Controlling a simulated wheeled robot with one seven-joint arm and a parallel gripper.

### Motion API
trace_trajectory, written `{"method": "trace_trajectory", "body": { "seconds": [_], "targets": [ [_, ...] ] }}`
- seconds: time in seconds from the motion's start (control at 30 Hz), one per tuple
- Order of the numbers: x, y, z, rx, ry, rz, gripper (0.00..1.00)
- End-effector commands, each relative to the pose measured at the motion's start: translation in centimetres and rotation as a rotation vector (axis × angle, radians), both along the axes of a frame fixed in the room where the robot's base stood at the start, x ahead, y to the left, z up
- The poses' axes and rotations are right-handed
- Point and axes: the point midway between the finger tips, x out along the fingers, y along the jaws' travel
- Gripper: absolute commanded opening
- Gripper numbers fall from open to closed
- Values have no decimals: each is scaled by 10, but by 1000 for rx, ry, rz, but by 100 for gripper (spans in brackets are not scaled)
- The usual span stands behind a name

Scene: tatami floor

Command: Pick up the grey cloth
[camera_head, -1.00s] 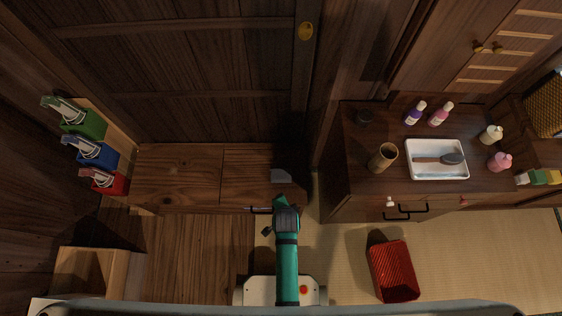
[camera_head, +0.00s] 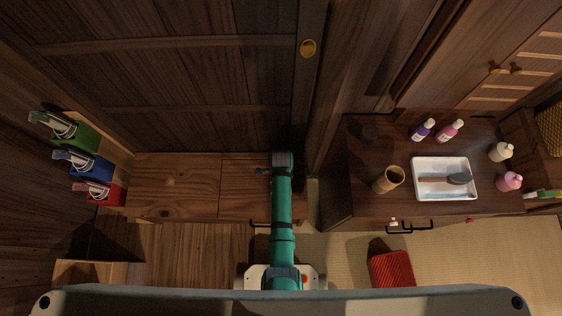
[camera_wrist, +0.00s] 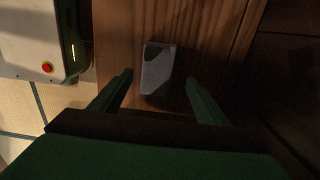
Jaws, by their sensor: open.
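The grey cloth (camera_wrist: 157,66) lies as a small folded block on the brown wooden cabinet top (camera_wrist: 222,40) in the wrist view. It is partly in shadow. My gripper (camera_wrist: 159,80) is open and empty, with one finger on each side of the cloth's near end in the picture. I cannot tell how high the fingertips are above it. In the head view, my arm reaches over the low wooden cabinet (camera_head: 178,190), and its end hides the cloth.
Green (camera_head: 62,127), blue (camera_head: 82,163) and red (camera_head: 98,192) boxes stand at the left. A darker cabinet at the right carries a white tray (camera_head: 445,193), a brown cup (camera_head: 388,179) and several bottles. A red basket (camera_head: 392,269) stands on the tatami. The dark panelled wall is close behind.

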Motion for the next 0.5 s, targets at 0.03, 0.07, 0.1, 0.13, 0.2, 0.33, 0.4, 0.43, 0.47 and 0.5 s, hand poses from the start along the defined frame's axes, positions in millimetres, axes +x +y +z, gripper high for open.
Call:
{"method": "trace_trajectory", "body": {
  "seconds": [0.03,0.07,0.1,0.13,0.2,0.33,0.4,0.43,0.47,0.5],
  "targets": [
    [0,0,-3,0,1,0,69],
    [0,0,-5,0,0,0,69],
    [0,0,-7,0,-1,0,69],
    [0,0,-8,0,-1,0,69],
    [-2,0,-13,0,0,1,69],
    [-5,0,-32,0,1,1,69],
    [-6,1,-41,0,1,1,69],
    [-5,1,-45,0,-1,1,69],
    [-5,1,-48,0,0,1,69],
    [-5,1,-52,0,-1,1,69]
  ]
}}
